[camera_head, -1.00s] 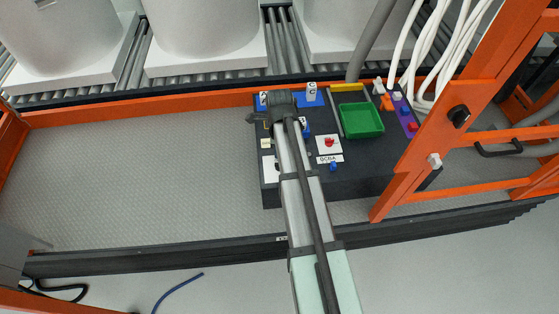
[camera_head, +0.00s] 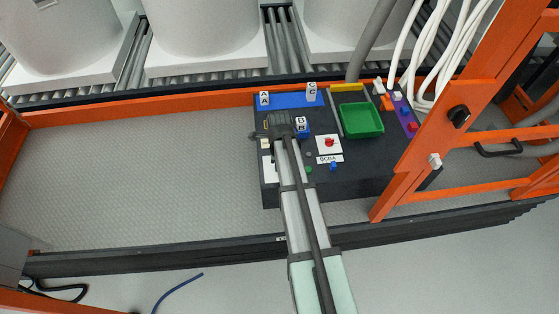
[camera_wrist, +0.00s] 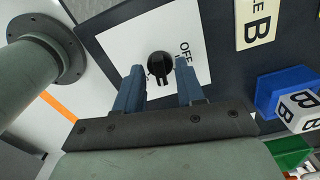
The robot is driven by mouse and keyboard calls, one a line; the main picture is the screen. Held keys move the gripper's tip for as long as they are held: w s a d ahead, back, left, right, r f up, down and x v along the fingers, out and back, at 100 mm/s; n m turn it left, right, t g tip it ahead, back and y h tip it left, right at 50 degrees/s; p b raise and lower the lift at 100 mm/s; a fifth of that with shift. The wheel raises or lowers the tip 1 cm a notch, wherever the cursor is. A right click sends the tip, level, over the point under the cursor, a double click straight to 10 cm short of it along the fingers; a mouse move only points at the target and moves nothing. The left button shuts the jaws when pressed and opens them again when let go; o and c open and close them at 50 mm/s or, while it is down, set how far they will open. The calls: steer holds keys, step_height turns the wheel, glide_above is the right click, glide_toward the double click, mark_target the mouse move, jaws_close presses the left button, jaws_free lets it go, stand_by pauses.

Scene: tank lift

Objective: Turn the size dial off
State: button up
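The size dial (camera_wrist: 160,66) is a round black knob on a white plate (camera_wrist: 125,45) in the wrist view. Its ridge points down in the picture, between my fingers. The word OFF is printed to its upper right; other lettering beside the knob is mostly hidden. My gripper (camera_wrist: 159,72) is open, with one blue finger on each side of the knob and visible gaps between. I cannot tell how far the fingertips are above the plate. In the head view my gripper (camera_head: 281,127) is over the left part of the dark panel (camera_head: 355,183) and hides the dial.
Blocks marked A (camera_head: 264,98), B (camera_head: 301,123) and C (camera_head: 311,91) stand on the panel. A green tray (camera_head: 361,120), a red button (camera_head: 329,142) and a blue button (camera_head: 333,166) lie right of my gripper. Orange frame bars (camera_head: 440,120) rise at the right.

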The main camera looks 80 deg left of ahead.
jaws_close()
steer(key=shift+n, duration=0.3)
steer(key=n, duration=0.4)
steer(key=shift+n, duration=0.3)
steer(key=n, duration=0.4)
steer(key=shift+n, duration=0.3)
steer(key=n, duration=1)
stand_by(0.5)
jaws_free()
